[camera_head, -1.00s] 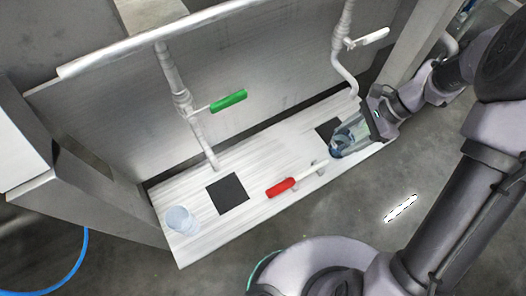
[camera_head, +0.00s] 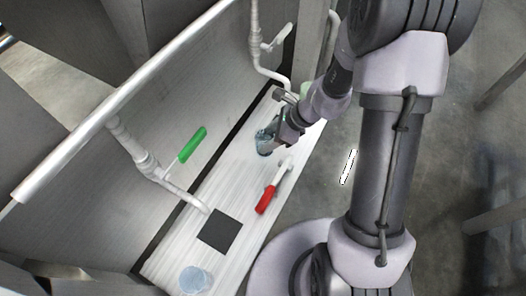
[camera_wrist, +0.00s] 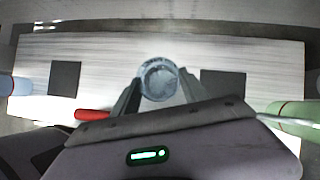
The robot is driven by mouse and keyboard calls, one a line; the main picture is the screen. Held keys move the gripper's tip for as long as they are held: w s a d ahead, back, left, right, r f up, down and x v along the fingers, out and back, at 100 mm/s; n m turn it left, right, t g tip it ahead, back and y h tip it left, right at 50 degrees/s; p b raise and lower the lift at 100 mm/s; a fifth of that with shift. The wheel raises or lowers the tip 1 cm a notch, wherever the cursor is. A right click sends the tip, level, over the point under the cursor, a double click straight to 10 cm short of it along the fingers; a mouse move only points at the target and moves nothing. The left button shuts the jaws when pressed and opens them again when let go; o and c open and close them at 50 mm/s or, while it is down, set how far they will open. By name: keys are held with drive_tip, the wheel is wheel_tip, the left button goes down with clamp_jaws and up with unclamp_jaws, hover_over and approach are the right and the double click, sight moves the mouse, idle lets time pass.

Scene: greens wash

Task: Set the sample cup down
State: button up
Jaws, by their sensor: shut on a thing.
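The sample cup, a clear bluish cup (camera_head: 262,143), is held between the fingers of my gripper (camera_head: 272,139). In the wrist view the cup (camera_wrist: 158,80) is seen from above, with the fingers (camera_wrist: 154,92) on either side. It is over the pale board (camera_head: 222,190), between the left dark square (camera_wrist: 64,78) and the right dark square (camera_wrist: 223,84). I cannot tell whether its base touches the board. The left square also shows in the head view (camera_head: 220,232); my arm hides the right one there.
Another clear bluish cup (camera_head: 195,280) stands at the board's near left end. A red-handled lever (camera_head: 266,200) lies low by the board's front edge. A green-handled valve (camera_head: 192,145) sticks out from a white pipe (camera_head: 140,160). A metal wall (camera_head: 205,110) runs behind.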

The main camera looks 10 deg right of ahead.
drive_tip(key=shift+f+b, duration=0.6)
drive_tip(key=shift+f, duration=1.1)
drive_tip(key=shift+a+f, duration=0.1)
drive_tip(key=shift+f, duration=0.15)
drive_tip(key=o, duration=1.5)
drive_tip(key=shift+r, duration=0.2)
